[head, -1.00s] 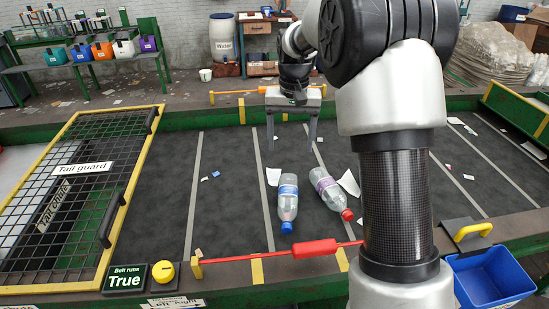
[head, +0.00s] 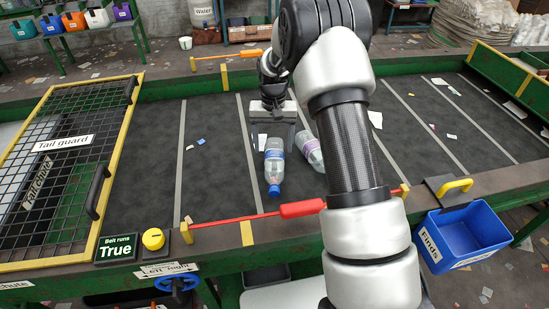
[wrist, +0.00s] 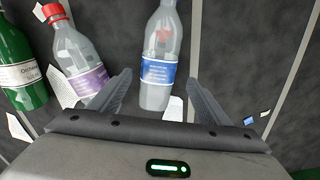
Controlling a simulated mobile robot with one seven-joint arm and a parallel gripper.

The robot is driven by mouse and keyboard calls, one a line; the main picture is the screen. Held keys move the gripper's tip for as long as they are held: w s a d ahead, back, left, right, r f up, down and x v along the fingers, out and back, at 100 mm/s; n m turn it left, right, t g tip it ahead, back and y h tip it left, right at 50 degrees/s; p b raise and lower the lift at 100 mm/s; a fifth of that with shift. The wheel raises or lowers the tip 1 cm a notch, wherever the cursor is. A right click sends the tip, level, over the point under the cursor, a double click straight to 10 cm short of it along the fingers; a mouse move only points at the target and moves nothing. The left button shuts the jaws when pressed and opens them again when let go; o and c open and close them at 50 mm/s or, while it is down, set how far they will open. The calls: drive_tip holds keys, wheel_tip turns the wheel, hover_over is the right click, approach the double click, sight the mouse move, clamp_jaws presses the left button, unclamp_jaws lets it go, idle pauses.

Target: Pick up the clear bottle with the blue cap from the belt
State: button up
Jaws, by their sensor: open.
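The clear bottle with the blue cap (head: 274,170) lies on the dark belt (head: 215,185), cap toward the near edge. It has a blue label and also shows in the wrist view (wrist: 158,70), its cap out of frame. My gripper (head: 273,142) is open over the bottle's base end. In the wrist view one finger of my gripper (wrist: 159,78) is on each side of the bottle, with gaps. I cannot tell its exact height.
A clear bottle with a red cap (wrist: 80,52) and a green bottle (wrist: 19,72) lie left in the wrist view. A red bar (head: 300,209) runs along the near belt edge. A blue Finds bin (head: 462,240) hangs at right. Paper scraps lie around.

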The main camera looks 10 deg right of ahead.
sight(275, 151)
drive_tip(key=f, duration=0.5)
drive_tip(key=shift+w+d, duration=0.15)
drive_tip(key=shift+d, duration=0.05)
drive_tip(key=shift+c, duration=0.5)
drive_tip(key=c, duration=1)
